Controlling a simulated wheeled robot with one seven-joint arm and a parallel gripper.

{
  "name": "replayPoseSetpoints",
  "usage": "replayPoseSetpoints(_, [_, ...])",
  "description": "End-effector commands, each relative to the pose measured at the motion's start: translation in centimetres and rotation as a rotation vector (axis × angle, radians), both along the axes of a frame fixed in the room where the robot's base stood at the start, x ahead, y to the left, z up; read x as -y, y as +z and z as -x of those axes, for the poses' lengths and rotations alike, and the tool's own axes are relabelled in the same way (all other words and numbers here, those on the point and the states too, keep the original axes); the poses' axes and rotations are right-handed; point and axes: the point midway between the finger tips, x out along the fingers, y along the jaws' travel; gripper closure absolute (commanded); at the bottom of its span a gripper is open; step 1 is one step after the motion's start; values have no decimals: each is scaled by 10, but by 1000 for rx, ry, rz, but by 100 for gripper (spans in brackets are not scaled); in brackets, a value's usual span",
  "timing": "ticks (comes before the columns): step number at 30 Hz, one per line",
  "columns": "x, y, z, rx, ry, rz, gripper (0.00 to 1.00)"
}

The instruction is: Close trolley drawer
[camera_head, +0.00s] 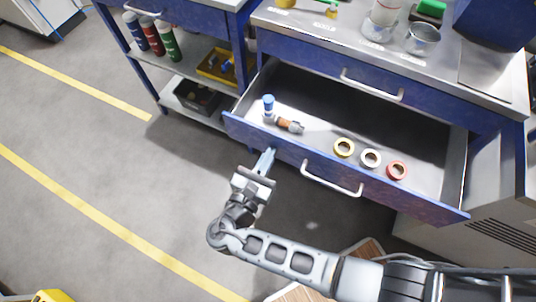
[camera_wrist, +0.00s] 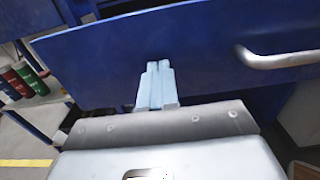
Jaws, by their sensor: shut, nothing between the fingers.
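The blue trolley (camera_head: 300,62) has its lower drawer (camera_head: 240,130) pulled well open toward me. Inside it lie a blue-capped item, a small brown-and-grey tool and three tape rolls, yellow, white and red. The drawer's front has a silver handle (camera_head: 332,182), which also shows in the wrist view (camera_wrist: 275,60). My gripper (camera_head: 266,158) is shut and empty. Its tips are at the drawer front, left of the handle; in the wrist view the fingers (camera_wrist: 158,68) point at the blue panel (camera_wrist: 110,65). I cannot tell whether they touch it.
The upper drawer with its handle (camera_head: 372,86) is closed. A shelf unit at the left holds several bottles (camera_head: 152,36) and a yellow bin (camera_head: 215,68). A grey cabinet (camera_head: 500,225) stands at the right.

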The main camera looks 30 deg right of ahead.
Motion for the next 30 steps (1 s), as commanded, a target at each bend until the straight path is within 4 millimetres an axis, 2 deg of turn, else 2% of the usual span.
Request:
replayPoseSetpoints(8, [1, 0, -1, 0, -1, 0, 100])
replayPoseSetpoints(14, [12, 1, -8, -1, -3, 0, 100])
replayPoseSetpoints(20, [37, 2, -25, 0, -6, 0, 100])
replayPoseSetpoints(30, [89, 0, -63, 1, -6, -1, 100])
